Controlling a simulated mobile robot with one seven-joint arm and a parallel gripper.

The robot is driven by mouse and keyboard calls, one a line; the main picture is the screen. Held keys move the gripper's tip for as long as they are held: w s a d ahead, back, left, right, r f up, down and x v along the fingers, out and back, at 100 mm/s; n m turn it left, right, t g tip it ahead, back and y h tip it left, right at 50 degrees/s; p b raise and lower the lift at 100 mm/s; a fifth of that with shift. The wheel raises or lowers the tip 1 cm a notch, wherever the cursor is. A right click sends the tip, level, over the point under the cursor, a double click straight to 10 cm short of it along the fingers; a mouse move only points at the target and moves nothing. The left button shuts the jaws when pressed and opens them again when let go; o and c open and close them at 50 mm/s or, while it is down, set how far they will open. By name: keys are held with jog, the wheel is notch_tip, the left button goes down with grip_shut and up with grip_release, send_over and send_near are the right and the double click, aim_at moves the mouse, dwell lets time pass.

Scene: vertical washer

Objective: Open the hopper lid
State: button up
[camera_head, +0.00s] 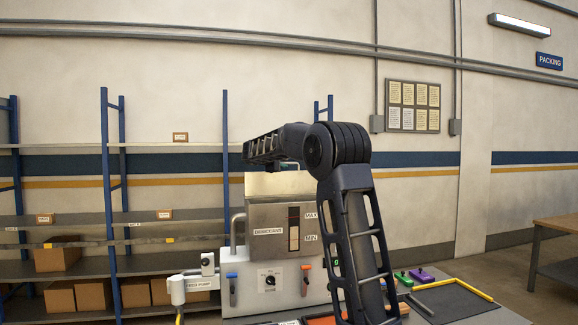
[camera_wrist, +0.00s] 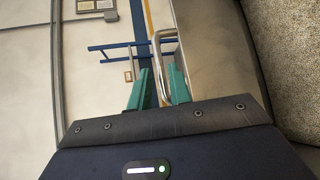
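The hopper (camera_head: 275,222) is a grey metal box labelled DEGREASANT with a MAX/MIN level window. Its lid (camera_head: 287,183) is the pale sloping panel on top and looks shut; my arm hides part of it. A bent metal tube (camera_head: 236,228) runs up the hopper's left side. My gripper (camera_wrist: 162,78) has two teal fingers, open with a gap between them. In the wrist view a shiny metal bar (camera_wrist: 158,50) shows in line with that gap; I cannot tell whether it lies between the fingertips or beyond. The fingers are not visible in the head view.
The hopper stands on a white machine housing (camera_head: 245,290) with a knob and blue and orange levers. A white feed pump (camera_head: 192,284) is at left. Blue shelving (camera_head: 107,200) with cardboard boxes stands behind. A grey metal surface (camera_wrist: 212,45) is close on the right in the wrist view.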

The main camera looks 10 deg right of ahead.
jog(key=shift+x, duration=2.55)
grip_shut()
